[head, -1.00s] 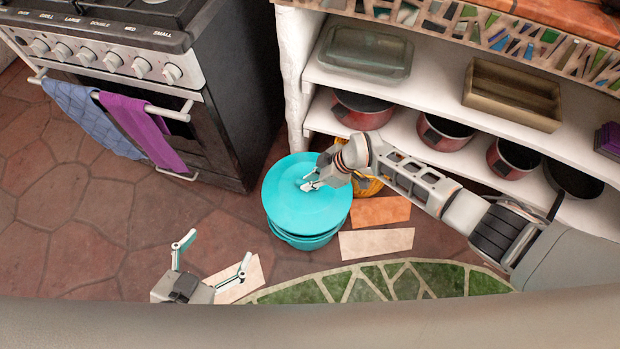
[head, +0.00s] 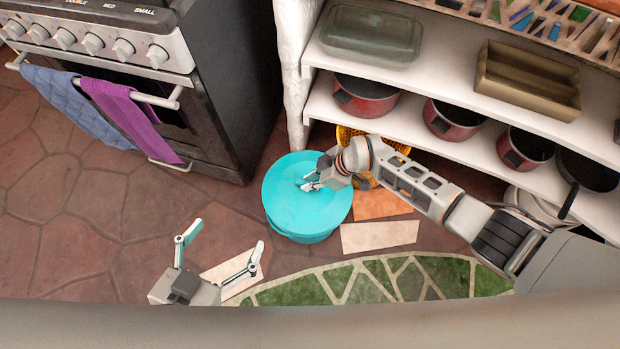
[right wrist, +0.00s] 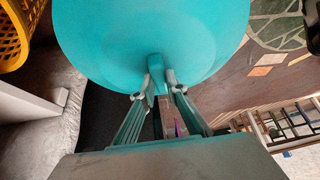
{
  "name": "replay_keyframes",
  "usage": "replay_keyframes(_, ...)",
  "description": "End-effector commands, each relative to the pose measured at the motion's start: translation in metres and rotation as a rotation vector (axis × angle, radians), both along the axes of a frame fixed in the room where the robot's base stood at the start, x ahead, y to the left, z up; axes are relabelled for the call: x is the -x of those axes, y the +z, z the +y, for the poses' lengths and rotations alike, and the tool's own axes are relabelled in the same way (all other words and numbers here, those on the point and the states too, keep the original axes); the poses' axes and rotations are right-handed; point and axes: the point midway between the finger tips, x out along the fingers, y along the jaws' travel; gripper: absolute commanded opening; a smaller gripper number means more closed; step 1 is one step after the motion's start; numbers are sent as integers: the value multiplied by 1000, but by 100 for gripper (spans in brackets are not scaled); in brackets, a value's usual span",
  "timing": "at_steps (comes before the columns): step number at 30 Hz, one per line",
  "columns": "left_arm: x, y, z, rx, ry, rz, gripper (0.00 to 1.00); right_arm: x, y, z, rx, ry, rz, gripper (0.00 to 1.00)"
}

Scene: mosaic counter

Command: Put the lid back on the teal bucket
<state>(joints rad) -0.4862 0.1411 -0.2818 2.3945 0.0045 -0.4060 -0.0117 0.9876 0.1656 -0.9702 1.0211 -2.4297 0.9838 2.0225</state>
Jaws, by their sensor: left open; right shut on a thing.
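The round teal lid (head: 290,207) is over the teal bucket (head: 306,238) on the tiled floor in the head view. Only a strip of the bucket's side shows below the lid's near edge. I cannot tell whether the lid rests fully on the rim. My right gripper (head: 309,184) is shut on the lid's small handle at its middle. In the right wrist view, the lid (right wrist: 150,35) fills the top, with its handle between the fingers (right wrist: 160,82). My left gripper (head: 227,238) is open and empty, left of and nearer than the bucket.
A yellow basket (head: 385,146) stands behind the bucket. White shelves (head: 425,113) with red pots (head: 365,95) rise at the back right. A stove (head: 200,90) with towels stands at the left. Floor left of the bucket is clear.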

Motion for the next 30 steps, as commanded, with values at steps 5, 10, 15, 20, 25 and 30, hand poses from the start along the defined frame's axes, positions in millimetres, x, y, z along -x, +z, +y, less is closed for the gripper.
replay_keyframes(5, 1, -1, 1, -2, -3, 1, 84, -1, 1, 1, -1, 0, -2, 0)
replay_keyframes(10, 2, -1, 1, -7, -8, 1, 84, -1, 1, 0, -1, 0, -2, 0)
replay_keyframes(15, 1, 2, 1, -9, -12, -5, 84, -2, 2, 0, 0, 0, -2, 0)
replay_keyframes(20, -1, 5, 2, -10, -11, -11, 84, -3, 2, 0, -1, 0, -4, 0)
replay_keyframes(25, -2, 7, 2, -9, -11, -14, 84, -3, 1, 0, -1, 0, -3, 0)
replay_keyframes(30, -2, 6, 1, -8, -8, -12, 84, -2, 0, 0, -1, -1, -1, 0)
